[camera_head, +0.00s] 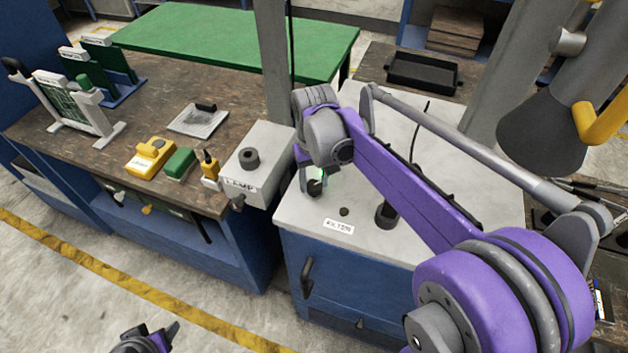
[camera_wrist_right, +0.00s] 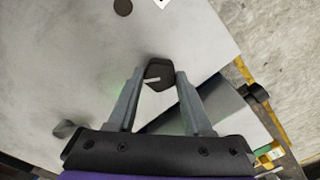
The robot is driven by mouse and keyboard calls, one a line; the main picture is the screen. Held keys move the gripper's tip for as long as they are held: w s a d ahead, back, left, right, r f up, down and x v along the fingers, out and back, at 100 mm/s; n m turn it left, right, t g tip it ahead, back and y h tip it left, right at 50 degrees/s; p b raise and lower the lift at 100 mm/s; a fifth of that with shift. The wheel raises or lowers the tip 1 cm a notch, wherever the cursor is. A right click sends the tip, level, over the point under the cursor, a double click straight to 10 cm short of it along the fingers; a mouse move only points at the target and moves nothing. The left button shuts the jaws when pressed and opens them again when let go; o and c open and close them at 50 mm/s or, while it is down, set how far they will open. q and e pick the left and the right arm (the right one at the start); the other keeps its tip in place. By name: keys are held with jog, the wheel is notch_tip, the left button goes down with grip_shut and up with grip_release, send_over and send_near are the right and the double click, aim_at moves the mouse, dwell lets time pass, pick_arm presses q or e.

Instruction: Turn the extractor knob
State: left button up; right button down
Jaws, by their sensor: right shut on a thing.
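The knob (camera_head: 317,187) is small and dark and sits on the pale top of the blue cabinet (camera_head: 300,215). In the right wrist view the knob (camera_wrist_right: 158,73) is black, with a white line on its face. My right gripper (camera_head: 313,178) reaches down from above and is shut on it, one finger on each side in the wrist view (camera_wrist_right: 159,76). The gripper partly hides the knob in the head view. A white label (camera_head: 339,226) lies nearby, its text not clearly legible. My left gripper (camera_head: 150,338) shows only partly at the bottom edge, away from the cabinet.
A grey box marked LAMP (camera_head: 262,172) stands left of the cabinet top. A dark disc (camera_head: 344,211) and a black cylinder (camera_head: 386,215) stand on the cabinet top. The wooden bench (camera_head: 60,140) holds yellow and green items. A grey post (camera_head: 272,60) rises behind the lamp box.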

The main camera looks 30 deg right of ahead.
aim_at(314, 185)
jog(key=n, duration=0.3)
jog(key=shift+n, duration=2)
jog(key=shift+c, duration=1.5)
grip_release()
notch_tip(314, 185, up, 11)
